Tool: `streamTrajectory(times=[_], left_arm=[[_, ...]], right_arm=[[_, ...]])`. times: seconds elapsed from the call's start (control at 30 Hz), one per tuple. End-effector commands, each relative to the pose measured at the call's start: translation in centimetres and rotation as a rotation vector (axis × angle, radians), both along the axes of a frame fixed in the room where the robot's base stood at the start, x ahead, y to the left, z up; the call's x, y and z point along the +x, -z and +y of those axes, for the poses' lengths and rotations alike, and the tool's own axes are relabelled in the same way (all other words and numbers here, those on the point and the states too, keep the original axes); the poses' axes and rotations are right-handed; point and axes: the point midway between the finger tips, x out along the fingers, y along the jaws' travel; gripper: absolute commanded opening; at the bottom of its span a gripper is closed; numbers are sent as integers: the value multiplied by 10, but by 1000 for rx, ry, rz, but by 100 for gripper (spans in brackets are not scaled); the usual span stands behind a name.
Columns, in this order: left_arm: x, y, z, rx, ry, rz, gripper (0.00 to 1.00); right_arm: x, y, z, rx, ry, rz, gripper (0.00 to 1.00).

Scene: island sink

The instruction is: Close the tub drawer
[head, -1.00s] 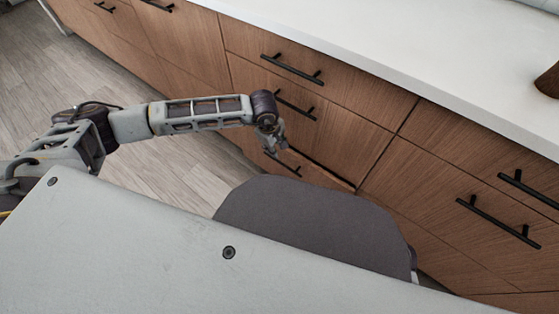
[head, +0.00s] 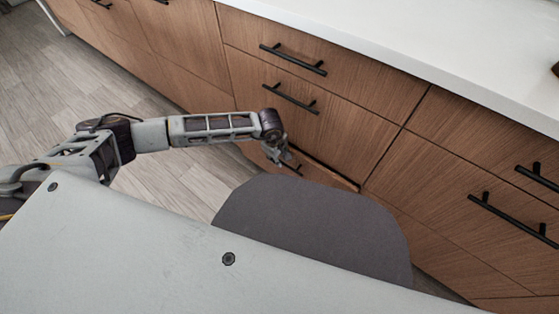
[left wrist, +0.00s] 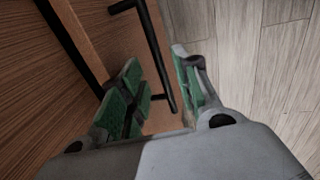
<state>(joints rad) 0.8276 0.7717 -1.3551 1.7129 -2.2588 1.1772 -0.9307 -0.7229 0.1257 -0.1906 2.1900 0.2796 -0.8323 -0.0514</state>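The tub drawer looks to be the low wooden drawer (head: 325,172) under the middle front. Its top edge stands out slightly from the cabinet, leaving a narrow gap. Its black bar handle (head: 297,170) is partly hidden by my left gripper (head: 283,156), which is at the drawer's left part. In the left wrist view the drawer front (left wrist: 118,45) and the black handle (left wrist: 155,55) show. My left gripper (left wrist: 160,80) is open there, with the lower end of the handle between its green-padded fingers. I cannot tell whether they touch it. My right gripper is not in view.
A white countertop (head: 400,45) runs above the wooden drawers. Closed drawers with black handles (head: 512,220) are on the right. My grey body fills the lower foreground, close to the cabinet. Clear wood floor (head: 165,180) lies to the left.

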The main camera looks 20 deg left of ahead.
Motion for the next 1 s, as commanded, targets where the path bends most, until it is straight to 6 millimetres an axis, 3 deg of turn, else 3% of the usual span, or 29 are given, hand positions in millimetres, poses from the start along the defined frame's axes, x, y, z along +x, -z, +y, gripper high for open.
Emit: streamTrajectory(times=[0.23,0.67,0.9,1.0], left_arm=[[3,20,-1,0,0,0,32],[4,23,-1,0,0,0,32],[4,23,-1,0,0,0,1],[4,23,-1,0,0,0,0]], right_arm=[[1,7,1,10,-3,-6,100],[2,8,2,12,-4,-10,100],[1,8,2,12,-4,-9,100],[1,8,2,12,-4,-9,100]])
